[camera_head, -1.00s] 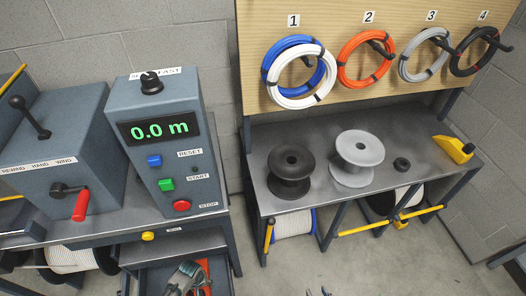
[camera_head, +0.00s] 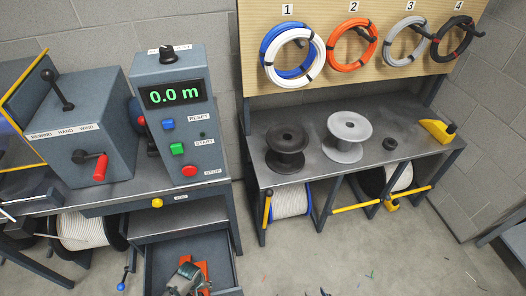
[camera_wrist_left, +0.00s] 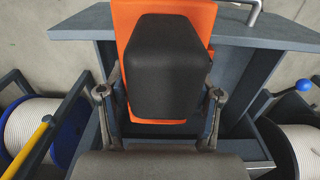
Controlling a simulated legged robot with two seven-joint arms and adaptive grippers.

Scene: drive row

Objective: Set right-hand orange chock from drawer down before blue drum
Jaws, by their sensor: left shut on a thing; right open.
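My left gripper (camera_head: 184,280) reaches down into the open drawer (camera_head: 160,262) under the control box, at the bottom of the head view. It is shut on an orange chock (camera_head: 203,269). In the left wrist view the orange chock (camera_wrist_left: 204,20) stands between my two fingers (camera_wrist_left: 160,95), with a dark block in front hiding its middle. A drum with a blue rim and white cable (camera_head: 290,202) stands under the right-hand bench. A blue-rimmed drum (camera_wrist_left: 25,125) also shows at left in the wrist view; I cannot tell whether it is the same one. My right gripper is not visible.
The bench (camera_head: 240,165) carries a black spool (camera_head: 287,145) and a grey spool (camera_head: 347,130). Yellow bars (camera_head: 357,208) run in front of the drums beneath. A lever with a blue knob (camera_head: 121,286) stands left of the drawer. The floor in front is open, with small scraps.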

